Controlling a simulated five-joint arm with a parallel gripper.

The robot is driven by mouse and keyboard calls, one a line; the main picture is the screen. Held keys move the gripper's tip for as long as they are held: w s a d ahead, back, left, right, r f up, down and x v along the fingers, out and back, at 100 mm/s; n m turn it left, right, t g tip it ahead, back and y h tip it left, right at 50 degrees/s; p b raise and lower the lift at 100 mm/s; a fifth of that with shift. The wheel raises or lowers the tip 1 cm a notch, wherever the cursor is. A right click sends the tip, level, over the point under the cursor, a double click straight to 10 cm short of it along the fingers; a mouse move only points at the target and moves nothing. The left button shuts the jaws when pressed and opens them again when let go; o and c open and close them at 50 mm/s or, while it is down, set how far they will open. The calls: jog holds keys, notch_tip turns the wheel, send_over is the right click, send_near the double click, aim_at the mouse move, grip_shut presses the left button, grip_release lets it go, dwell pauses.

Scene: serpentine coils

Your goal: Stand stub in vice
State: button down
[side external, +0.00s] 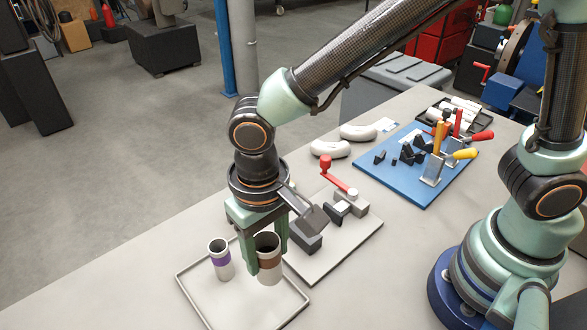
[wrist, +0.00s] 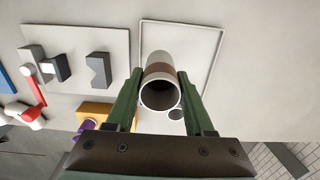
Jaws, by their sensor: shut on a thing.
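A pale pipe stub with a brown band (side external: 268,264) is upright between the fingers of my gripper (side external: 266,258), which is shut on it. In the wrist view the stub (wrist: 160,88) shows its open end between the fingers. The stub is over the shallow tray (side external: 208,313); whether its bottom touches the tray is unclear. The vice (side external: 345,206), with grey jaw blocks and a red handle, is on a pale plate to the right of the gripper. In the wrist view the vice (wrist: 54,66) is at left, apart from the stub.
A second stub with a purple band (side external: 221,261) stands in the tray, left of my gripper. Farther back are two white curved pipes (side external: 330,149) and a blue board (side external: 396,188) carrying clamps with red and yellow handles. The table's left front is clear.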

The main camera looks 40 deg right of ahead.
jog(key=w+d+r, duration=0.4)
jog(key=d+r, duration=0.9)
jog(key=d, duration=0.2)
jog(key=f, duration=1.9)
jog(key=shift+w+d+f, duration=0.1)
jog(key=shift+w+d, duration=0.1)
jog(key=shift+d, duration=0.05)
jog(key=shift+f, duration=0.1)
jog(key=shift+c, duration=1.4)
grip_release()
notch_tip(320, 180, up, 12)
jog(key=s+d+r+t, duration=0.1)
jog(key=d+r+t, duration=0.4)
jog(key=d+r, duration=0.3)
jog(key=d, duration=0.3)
jog(key=shift+s+t, duration=0.25)
jog(key=shift+t, duration=0.05)
